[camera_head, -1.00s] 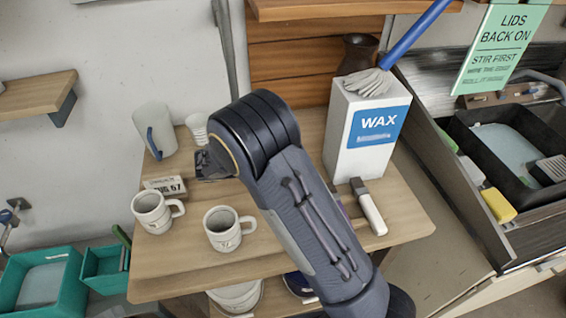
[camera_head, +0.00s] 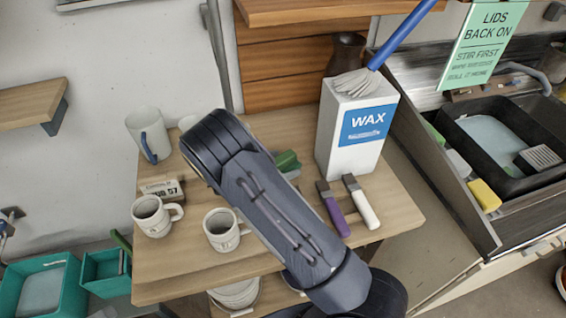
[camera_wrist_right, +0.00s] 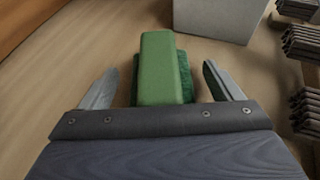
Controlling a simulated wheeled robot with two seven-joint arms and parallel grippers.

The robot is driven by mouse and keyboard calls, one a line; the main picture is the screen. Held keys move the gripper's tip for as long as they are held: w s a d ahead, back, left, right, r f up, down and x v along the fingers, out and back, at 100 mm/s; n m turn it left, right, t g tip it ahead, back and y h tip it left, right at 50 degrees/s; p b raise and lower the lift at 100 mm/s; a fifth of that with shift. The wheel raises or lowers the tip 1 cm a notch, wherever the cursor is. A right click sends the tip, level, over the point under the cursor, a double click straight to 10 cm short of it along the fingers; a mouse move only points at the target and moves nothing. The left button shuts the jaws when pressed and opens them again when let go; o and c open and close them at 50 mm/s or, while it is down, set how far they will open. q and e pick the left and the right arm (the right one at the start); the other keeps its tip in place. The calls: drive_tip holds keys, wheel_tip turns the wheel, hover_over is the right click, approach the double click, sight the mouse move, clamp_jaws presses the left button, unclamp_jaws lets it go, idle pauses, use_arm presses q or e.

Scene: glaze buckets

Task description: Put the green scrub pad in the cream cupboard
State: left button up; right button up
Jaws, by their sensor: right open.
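The green scrub pad (camera_head: 288,161) lies on the wooden table, partly hidden behind my right arm in the head view. In the right wrist view the scrub pad (camera_wrist_right: 160,70) is a green block on a darker green base. My right gripper (camera_wrist_right: 158,85) is open, with one finger on each side of the pad and gaps between. In the head view my right forearm and wrist hide its fingers. My left gripper is not in view. I cannot surely pick out the cream cupboard.
Two mugs (camera_head: 152,215) (camera_head: 224,229) and a small label block (camera_head: 163,190) are at the left. A sink unit (camera_head: 480,225) stands at right.

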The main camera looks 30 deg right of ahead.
drive_tip(key=c, duration=1.2)
